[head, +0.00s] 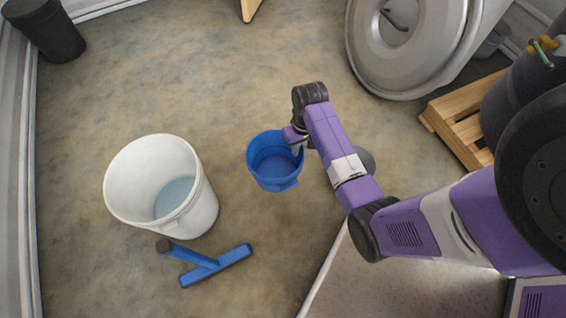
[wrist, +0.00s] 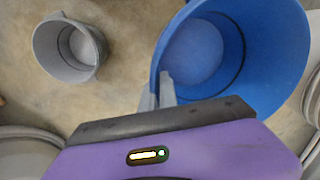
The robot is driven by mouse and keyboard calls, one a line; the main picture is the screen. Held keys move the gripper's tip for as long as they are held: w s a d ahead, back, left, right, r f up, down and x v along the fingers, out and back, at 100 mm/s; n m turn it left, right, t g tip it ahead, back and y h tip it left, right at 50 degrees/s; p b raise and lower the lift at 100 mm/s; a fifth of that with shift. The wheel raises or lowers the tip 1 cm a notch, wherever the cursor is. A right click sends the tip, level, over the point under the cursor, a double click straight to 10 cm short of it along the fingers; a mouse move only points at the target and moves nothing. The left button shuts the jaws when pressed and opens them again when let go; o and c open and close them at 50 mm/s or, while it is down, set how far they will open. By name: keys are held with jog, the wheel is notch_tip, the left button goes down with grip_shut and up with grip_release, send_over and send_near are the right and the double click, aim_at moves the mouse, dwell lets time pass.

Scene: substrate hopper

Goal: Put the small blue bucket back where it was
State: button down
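The small blue bucket (head: 277,184) is upright near the middle of the head view, right of a larger white bucket. My gripper (head: 297,146) is at the right side of its rim. In the wrist view, the blue bucket (wrist: 262,80) fills the upper right. My gripper's fingers (wrist: 158,92) sit close together on either side of its near-left wall and appear shut on it. The fingertips are partly hidden by the rim. I cannot tell whether the bucket's base touches the floor.
A white bucket (head: 200,208) with liquid and a blue T-shaped tool (head: 215,266) are at left. A grey bucket (wrist: 68,50) stands beside the blue one in the wrist view. A wooden pallet (head: 460,120) and a round metal lid (head: 405,50) are at right.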

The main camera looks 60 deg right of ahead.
notch_tip(320, 180, down, 23)
jog(key=s+d+b, duration=0.1)
jog(key=d+b, duration=0.1)
jog(key=b, duration=0.9)
jog(key=shift+s+d+b, duration=0.15)
jog(key=shift+s+b, duration=0.15)
jog(key=shift+f, duration=0.2)
jog(key=c, duration=1.6)
grip_release()
jog(key=shift+c, duration=0.2)
